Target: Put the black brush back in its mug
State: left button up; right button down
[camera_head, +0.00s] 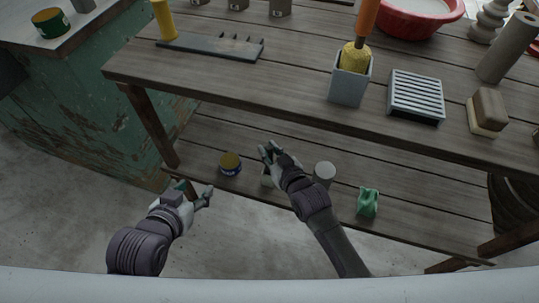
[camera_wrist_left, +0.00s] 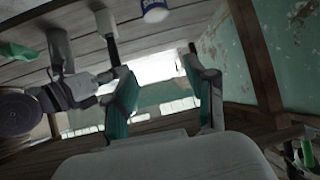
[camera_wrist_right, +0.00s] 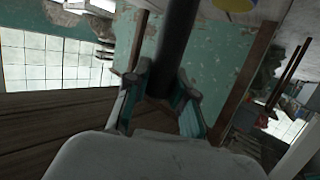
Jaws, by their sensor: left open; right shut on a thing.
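My right gripper (camera_head: 268,153) is shut on a black rod-like handle (camera_wrist_right: 177,45), which I take to be the black brush. The handle runs out of the top of the right wrist view, so its far end is hidden there. In the left wrist view a dark rod (camera_wrist_left: 113,52) meets a pale piece (camera_wrist_left: 106,22) near the lower shelf; I cannot tell whether that is the brush's head or a mug. A grey cylinder (camera_head: 324,170), possibly a mug, stands on the lower shelf right of my right gripper. My left gripper (camera_head: 203,195) is open and empty, left of the shelf.
A yellow-lidded tin (camera_head: 230,163) and a green object (camera_head: 368,203) are on the lower shelf (camera_head: 420,228). The tabletop above holds a grey holder (camera_head: 347,90) with an orange-handled brush, a slatted box (camera_head: 416,95) and a red bowl (camera_head: 405,24). A green cabinet (camera_head: 85,120) stands left.

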jog(key=shift+f, duration=0.8)
jog(key=c, duration=1)
grip_release()
pick_arm(q)
jog(key=shift+w+d+r+t+h, duration=0.15)
jog(key=shift+w+d+r+t, duration=0.1)
jog(key=shift+w+r+t, duration=0.3)
jog(key=shift+w+d+r+t+h, duration=0.15)
jog(key=shift+w+d+r+t, duration=0.05)
jog(key=shift+w+r+t, duration=0.4)
jog(key=shift+s, duration=0.1)
